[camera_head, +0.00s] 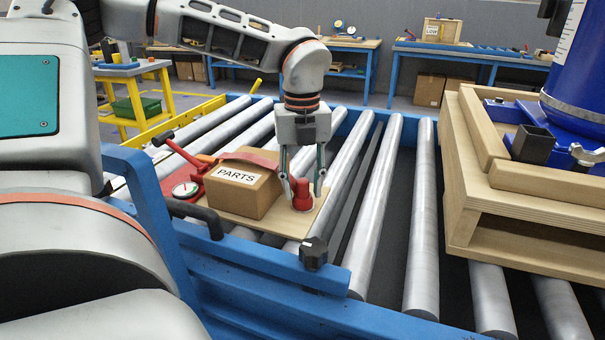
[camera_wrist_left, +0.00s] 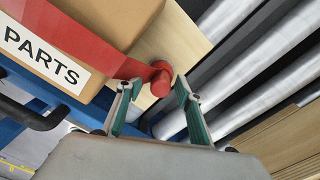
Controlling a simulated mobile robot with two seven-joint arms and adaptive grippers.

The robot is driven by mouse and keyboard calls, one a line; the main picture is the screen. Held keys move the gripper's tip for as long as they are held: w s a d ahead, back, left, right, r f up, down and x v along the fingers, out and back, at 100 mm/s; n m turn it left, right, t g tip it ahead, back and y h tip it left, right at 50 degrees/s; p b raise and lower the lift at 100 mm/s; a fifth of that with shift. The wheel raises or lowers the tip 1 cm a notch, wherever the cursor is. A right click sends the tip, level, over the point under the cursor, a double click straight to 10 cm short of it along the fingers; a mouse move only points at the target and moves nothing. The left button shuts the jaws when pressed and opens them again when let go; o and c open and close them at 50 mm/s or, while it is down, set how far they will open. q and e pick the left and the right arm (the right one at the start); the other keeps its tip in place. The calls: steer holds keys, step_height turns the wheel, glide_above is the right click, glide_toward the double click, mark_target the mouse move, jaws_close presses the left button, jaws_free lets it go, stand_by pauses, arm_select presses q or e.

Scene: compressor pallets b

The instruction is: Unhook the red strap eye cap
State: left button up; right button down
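A cardboard box labelled PARTS (camera_head: 240,188) sits on a thin wooden board (camera_head: 295,222) on the rollers. A red strap (camera_head: 246,157) runs over the box; it also shows in the left wrist view (camera_wrist_left: 75,42), leading down to the red cap. The red cap (camera_head: 302,197) stands on the board at the right of the box; it also shows in the left wrist view (camera_wrist_left: 160,77). My left gripper (camera_head: 303,183) points down over the cap, with its open fingers on either side of it and small gaps visible. My right gripper is out of view.
A red clamp lever (camera_head: 184,152) and a round dial (camera_head: 185,190) sit left of the box. A blue conveyor rail with a black knob (camera_head: 313,252) runs in front. A wooden pallet (camera_head: 510,205) with a blue machine stands at right. Bare rollers lie between.

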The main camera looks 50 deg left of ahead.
mark_target(302, 180)
arm_select(q)
steer(key=shift+s+f, duration=0.15)
steer(key=shift+f, duration=0.1)
jaws_close()
steer(key=shift+f, duration=0.1)
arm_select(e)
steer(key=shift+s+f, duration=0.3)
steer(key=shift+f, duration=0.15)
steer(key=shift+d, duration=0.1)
arm_select(q)
steer(key=shift+r, duration=1)
steer(key=shift+r+p, duration=0.35)
steer(key=shift+r, duration=1.35)
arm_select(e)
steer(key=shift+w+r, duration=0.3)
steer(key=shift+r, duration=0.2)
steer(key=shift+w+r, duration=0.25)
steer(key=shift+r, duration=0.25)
arm_select(q)
steer(key=shift+w, duration=0.2)
